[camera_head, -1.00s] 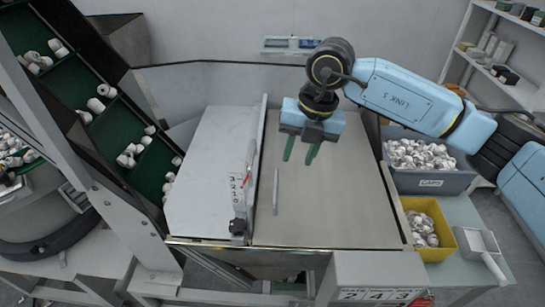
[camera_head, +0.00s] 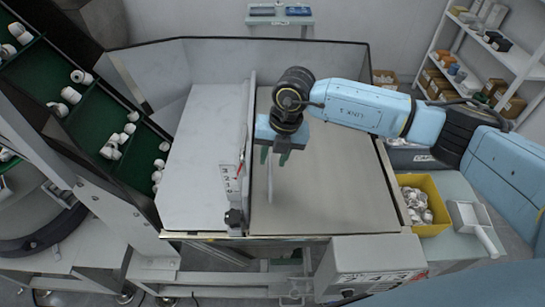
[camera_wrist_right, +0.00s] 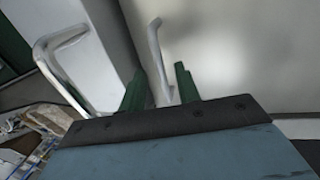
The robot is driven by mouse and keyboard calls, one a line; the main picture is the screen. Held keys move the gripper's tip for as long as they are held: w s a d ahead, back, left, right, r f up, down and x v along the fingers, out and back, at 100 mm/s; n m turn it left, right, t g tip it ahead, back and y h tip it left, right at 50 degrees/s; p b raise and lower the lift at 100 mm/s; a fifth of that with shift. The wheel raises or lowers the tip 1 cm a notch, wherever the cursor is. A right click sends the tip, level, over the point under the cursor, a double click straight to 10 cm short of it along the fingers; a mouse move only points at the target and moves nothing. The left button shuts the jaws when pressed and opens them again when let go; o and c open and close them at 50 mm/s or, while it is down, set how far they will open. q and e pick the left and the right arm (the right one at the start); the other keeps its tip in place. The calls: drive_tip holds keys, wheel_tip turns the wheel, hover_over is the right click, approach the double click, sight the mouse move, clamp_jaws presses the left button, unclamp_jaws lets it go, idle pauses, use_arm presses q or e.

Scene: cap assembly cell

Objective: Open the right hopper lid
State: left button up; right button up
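The right hopper lid (camera_head: 325,195) is a flat grey plate lying shut over the right half of the hopper. Its thin upright bar handle (camera_head: 269,185) stands near the lid's left edge. My right gripper (camera_head: 274,157) points down at the handle's far end, with its green fingers apart. In the right wrist view, the handle (camera_wrist_right: 158,62) shows between the open fingertips (camera_wrist_right: 160,85), and the fingers do not close on it. Whether a finger touches it I cannot tell. My left gripper is not in view.
A divider with a numbered scale (camera_head: 232,178) and black knob runs left of the lid. The paler left lid (camera_head: 200,160) lies beyond it. A yellow bin (camera_head: 436,190) of caps and a scoop (camera_head: 468,215) stand to the right. A control box (camera_head: 370,265) is in front.

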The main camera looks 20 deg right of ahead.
drive_tip(key=shift+a+f, duration=0.2)
drive_tip(key=shift+f, duration=0.65)
clamp_jaws()
